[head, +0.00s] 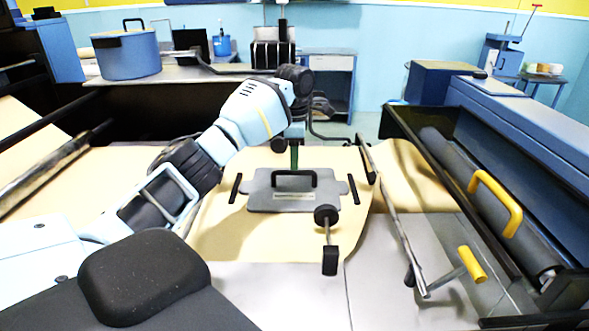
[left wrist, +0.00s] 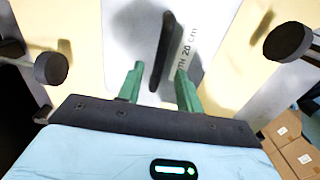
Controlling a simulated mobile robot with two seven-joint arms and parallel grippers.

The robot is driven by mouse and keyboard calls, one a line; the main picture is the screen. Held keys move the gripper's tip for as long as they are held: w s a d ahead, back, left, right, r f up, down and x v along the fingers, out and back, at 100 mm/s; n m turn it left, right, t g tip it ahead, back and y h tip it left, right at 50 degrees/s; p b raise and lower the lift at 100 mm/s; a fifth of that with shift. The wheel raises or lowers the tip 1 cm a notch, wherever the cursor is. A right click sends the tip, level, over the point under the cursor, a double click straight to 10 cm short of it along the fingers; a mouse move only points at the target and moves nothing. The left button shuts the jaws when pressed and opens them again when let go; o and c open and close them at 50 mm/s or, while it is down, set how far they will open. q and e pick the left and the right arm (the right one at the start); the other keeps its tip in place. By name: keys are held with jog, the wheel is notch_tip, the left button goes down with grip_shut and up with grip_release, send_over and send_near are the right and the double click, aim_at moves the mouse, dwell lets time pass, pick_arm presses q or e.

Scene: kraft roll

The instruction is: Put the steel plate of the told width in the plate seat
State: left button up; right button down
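A flat steel plate (head: 260,203) with a black bar handle (head: 293,172) and a pale label lies on the brown paper on the table. In the left wrist view the plate (left wrist: 130,25) has a label (left wrist: 187,50) that reads in part "TH 20 cm". My left gripper (head: 294,150) is above the handle, pointing down. In the left wrist view its two green fingers (left wrist: 160,70) are apart, with the black handle (left wrist: 165,45) showing between them. I cannot tell whether they touch it. My right gripper is not in view. I cannot make out which part is the plate seat.
Short black strips (head: 236,188) flank the plate. A black knob on a rod (head: 326,215) stands close in front of it. A long steel bar (head: 393,215) and a yellow-handled roller unit (head: 495,200) are at right. A blue pot (head: 127,55) stands at the back left.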

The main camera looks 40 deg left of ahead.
pick_arm(q)
notch_tip(320, 180, up, 7)
dwell(0.3)
jog(key=shift+f, duration=0.1)
